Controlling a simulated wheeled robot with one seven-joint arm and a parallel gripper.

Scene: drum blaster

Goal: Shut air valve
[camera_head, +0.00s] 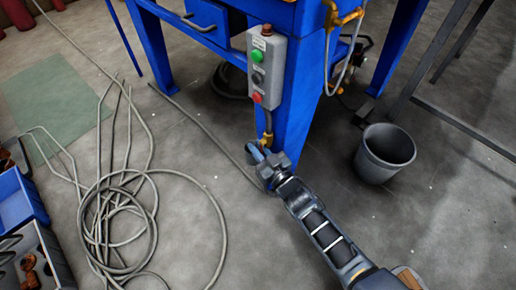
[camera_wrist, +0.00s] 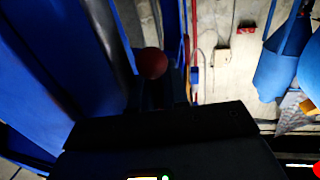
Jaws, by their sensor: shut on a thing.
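The air valve (camera_head: 267,138) is a small brass-coloured fitting low on the blue machine leg, under the grey control box. My gripper (camera_head: 257,150) is at the valve, close to the leg, and its fingers are shut on the valve handle. In the wrist view a round dark-red knob (camera_wrist: 152,63) shows just ahead of the dark gripper body, between the blue surfaces. The gripper and the shadow hide most of the handle, and its exact angle cannot be told.
The grey control box (camera_head: 267,72) with green, black and red buttons hangs above my gripper. A grey bucket (camera_head: 384,153) stands to the right. Floor between hose and leg is mostly clear.

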